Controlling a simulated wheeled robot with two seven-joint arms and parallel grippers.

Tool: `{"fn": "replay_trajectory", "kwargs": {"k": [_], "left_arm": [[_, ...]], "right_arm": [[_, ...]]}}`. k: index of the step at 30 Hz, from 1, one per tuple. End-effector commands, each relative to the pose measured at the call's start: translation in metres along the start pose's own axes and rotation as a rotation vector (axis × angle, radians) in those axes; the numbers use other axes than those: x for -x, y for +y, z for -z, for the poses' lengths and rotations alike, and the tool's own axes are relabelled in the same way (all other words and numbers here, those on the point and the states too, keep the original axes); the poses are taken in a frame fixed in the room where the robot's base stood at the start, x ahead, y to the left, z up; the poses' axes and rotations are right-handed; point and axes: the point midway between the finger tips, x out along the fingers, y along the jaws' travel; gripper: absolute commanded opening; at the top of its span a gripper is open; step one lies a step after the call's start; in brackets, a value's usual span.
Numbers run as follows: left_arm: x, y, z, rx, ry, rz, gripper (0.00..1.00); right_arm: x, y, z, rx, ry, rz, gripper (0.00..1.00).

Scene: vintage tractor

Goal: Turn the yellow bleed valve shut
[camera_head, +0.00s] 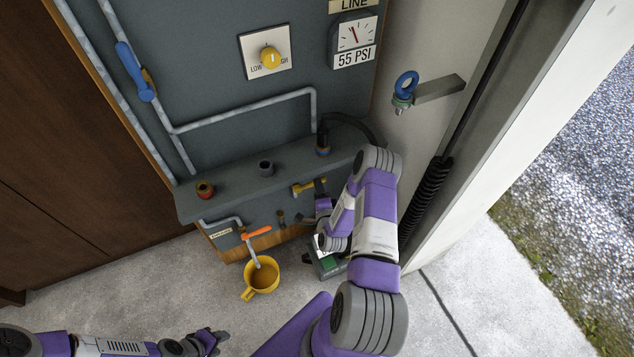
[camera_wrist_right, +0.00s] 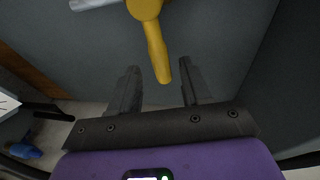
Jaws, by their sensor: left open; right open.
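The yellow bleed valve (camera_head: 302,188) is on the front of the grey panel, below the shelf. In the right wrist view its yellow lever (camera_wrist_right: 157,50) hangs from a round hub, tilted slightly, with its free end between my two fingers. My right gripper (camera_head: 318,203) is open in front of the valve, a finger on each side of the lever's end. Gaps show on both sides, so it is not gripped. My right forearm and gripper partly hide this area in the head view. My left gripper (camera_head: 213,342) is open and empty, low at the bottom left, far from the valve.
A yellow cup (camera_head: 247,294) of brown liquid stands on the floor under an orange-handled tap (camera_head: 257,232). The shelf (camera_head: 235,196) juts out above the valve. A white post stands at right.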

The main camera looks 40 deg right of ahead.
Motion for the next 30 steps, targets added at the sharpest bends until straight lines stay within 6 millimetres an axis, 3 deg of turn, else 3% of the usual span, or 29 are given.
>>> {"fn": "replay_trajectory", "kwargs": {"k": [3, 9, 26, 30], "left_arm": [[0.006, 0.002, 0.000, 0.000, 0.000, 0.000, 0.43], [0.009, 0.003, 0.000, 0.000, 0.000, 0.000, 0.43], [0.009, 0.003, 0.000, 0.000, 0.000, 0.000, 0.43], [0.011, 0.004, -0.001, 0.000, 0.000, 0.000, 0.43]], "right_arm": [[0.020, -0.001, 0.000, -0.001, -0.001, -0.003, 0.47], [0.033, 0.000, 0.000, 0.000, 0.000, -0.001, 0.47], [0.034, 0.000, -0.001, 0.002, -0.003, -0.002, 0.47], [0.036, 0.003, -0.024, 0.070, -0.068, -0.073, 0.47]]}}
